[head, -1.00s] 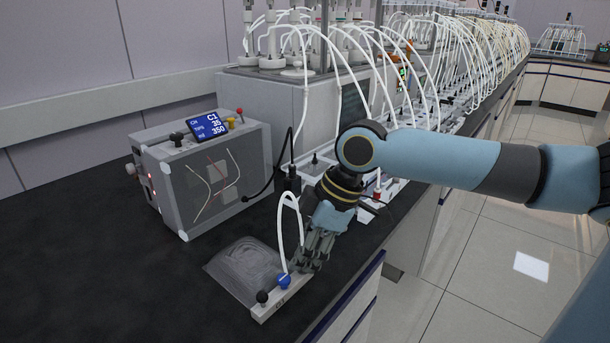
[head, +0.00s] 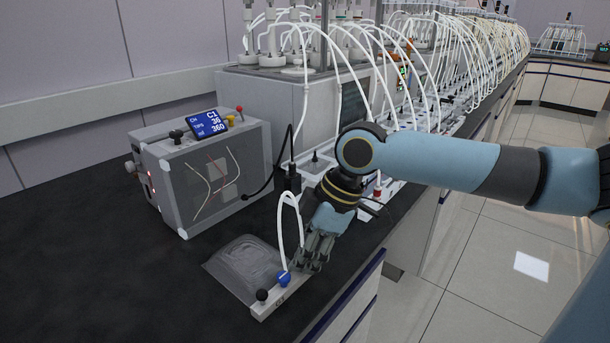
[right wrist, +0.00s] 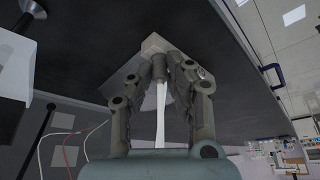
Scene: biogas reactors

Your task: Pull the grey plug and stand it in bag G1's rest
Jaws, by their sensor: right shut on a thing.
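A flat clear bag (head: 236,268) lies on the black bench, with a pale bar (head: 266,309) along its front right edge. The bar carries a black knob (head: 262,295) and a blue plug (head: 284,278). My right gripper (head: 305,266) is low at the bar's far end, pointing down. In the right wrist view its fingers (right wrist: 172,66) are shut around a grey plug (right wrist: 162,70) with a white hose, just over the pale bar end (right wrist: 154,45). In the head view the fingers hide the plug; the white hose (head: 287,197) arches beside them. My left gripper is out of view.
A grey box (head: 207,178) with a small display stands at the left. Behind my right arm, reactor bottles, white hoses (head: 400,70) and a row of pale trays (head: 322,165) fill the bench. Bare bench (head: 120,290) lies left of the bag; the bench edge is close at right.

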